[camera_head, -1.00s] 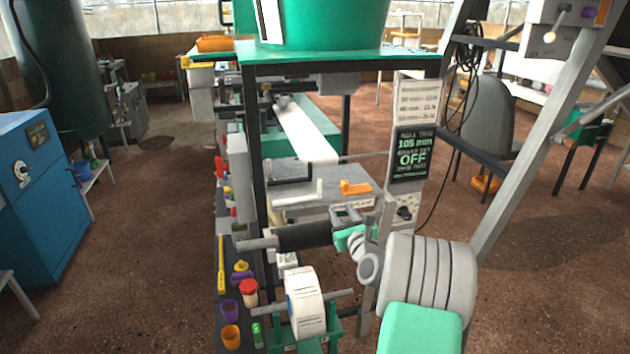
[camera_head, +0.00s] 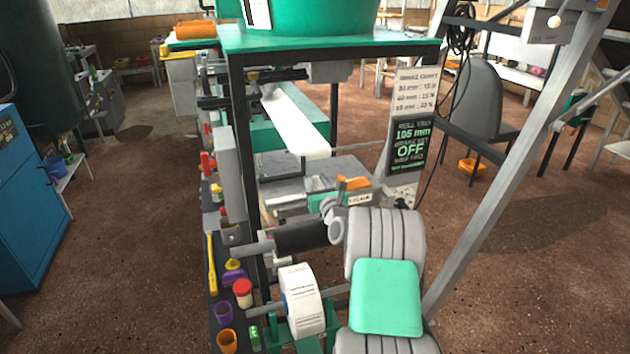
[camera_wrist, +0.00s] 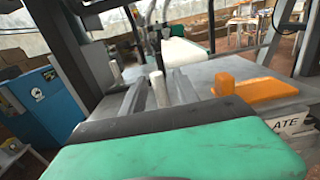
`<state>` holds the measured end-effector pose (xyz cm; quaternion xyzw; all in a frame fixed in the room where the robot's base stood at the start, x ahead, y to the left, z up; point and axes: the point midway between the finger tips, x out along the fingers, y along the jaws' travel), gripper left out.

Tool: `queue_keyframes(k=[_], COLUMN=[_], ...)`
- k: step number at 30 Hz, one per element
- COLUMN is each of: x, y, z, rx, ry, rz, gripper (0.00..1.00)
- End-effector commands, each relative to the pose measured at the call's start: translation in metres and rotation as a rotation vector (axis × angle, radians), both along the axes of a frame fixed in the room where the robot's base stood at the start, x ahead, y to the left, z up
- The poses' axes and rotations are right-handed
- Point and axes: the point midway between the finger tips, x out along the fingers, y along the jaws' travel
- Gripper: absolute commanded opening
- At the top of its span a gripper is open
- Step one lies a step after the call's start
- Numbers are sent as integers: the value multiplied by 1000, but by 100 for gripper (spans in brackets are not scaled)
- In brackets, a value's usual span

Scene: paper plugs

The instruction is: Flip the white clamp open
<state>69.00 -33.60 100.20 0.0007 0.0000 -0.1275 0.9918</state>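In the wrist view the white clamp (camera_wrist: 159,89) is a pale upright bar on the grey metal plate, just beyond my gripper. An orange clamp (camera_wrist: 254,88) lies on the plate to its right and also shows in the head view (camera_head: 354,183). My gripper's green housing (camera_wrist: 180,150) fills the bottom of the wrist view. In the head view my gripper (camera_head: 325,203) is at the front edge of the plate, left of the orange clamp, partly hidden by my arm. I cannot make out its fingertips or whether they touch the white clamp.
A white paper strip (camera_head: 296,122) runs back from the plate under the green-topped frame (camera_head: 328,38). A dark roller (camera_head: 302,236) and a paper roll (camera_head: 302,300) are in front. A printed sign (camera_head: 411,130) stands to the right. Small pots line the left side.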

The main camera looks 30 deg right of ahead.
Motion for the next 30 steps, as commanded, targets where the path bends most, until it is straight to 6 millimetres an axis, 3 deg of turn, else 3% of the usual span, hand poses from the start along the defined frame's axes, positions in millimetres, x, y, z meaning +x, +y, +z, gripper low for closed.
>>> queue_keyframes(k=[6,19,30], x=[1,1,1], y=[1,1,1], z=[0,0,0], rx=[-1,-1,-1], ry=[0,0,0], rz=[2,2,2], gripper=[36,1,0])
